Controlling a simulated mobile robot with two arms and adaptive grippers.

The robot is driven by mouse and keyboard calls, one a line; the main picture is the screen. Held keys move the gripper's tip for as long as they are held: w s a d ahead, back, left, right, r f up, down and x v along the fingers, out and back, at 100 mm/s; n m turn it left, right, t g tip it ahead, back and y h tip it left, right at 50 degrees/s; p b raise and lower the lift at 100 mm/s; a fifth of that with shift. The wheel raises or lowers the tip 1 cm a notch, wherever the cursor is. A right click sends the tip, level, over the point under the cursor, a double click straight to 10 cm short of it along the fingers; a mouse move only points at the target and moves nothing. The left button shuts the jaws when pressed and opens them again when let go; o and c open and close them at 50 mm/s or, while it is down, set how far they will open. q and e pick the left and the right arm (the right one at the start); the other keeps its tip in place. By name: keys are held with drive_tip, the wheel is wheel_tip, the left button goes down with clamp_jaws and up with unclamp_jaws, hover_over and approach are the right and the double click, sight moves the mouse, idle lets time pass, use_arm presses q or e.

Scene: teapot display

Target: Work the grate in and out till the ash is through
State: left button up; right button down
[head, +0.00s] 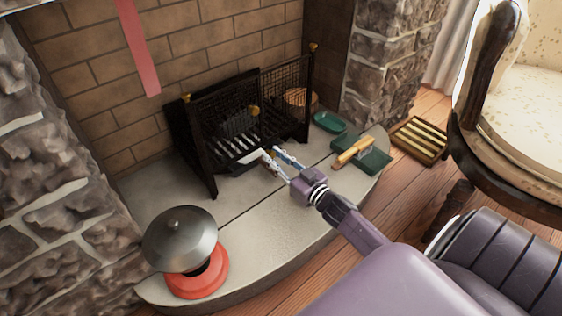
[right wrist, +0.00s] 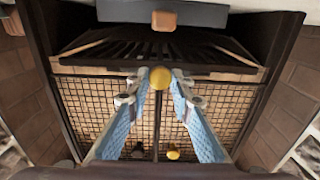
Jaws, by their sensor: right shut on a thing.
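The black fire basket (head: 205,170) stands in the brick fireplace, with mesh sides and brass knobs on its corners. Its slatted grate (head: 232,147) shows low at the front. The slats of the grate (right wrist: 110,45) also show in the right wrist view, above a wire mesh. My right gripper (head: 268,156) is low at the front of the basket. In the right wrist view its blue-padded fingers close on a round brass knob (right wrist: 160,78) at the near edge of the slats. Ash cannot be made out clearly. My left gripper is not in view.
A metal-domed red pot (head: 197,278) stands at the hearth's left front. A green dish (head: 330,122) and a wooden-handled brush on a green pan (head: 374,160) lie to the right. A slatted tray (head: 420,140) and an armchair (head: 525,100) are beyond the stone hearth.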

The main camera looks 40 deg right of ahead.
drive_tip(key=shift+w, duration=0.5)
drive_tip(key=shift+r, duration=0.1)
drive_tip(key=c, duration=2.2)
unclamp_jaws()
drive_tip(key=o, duration=0.5)
drive_tip(key=shift+w, duration=0.15)
drive_tip(key=s, duration=1.2)
drive_tip(key=shift+d, duration=0.4)
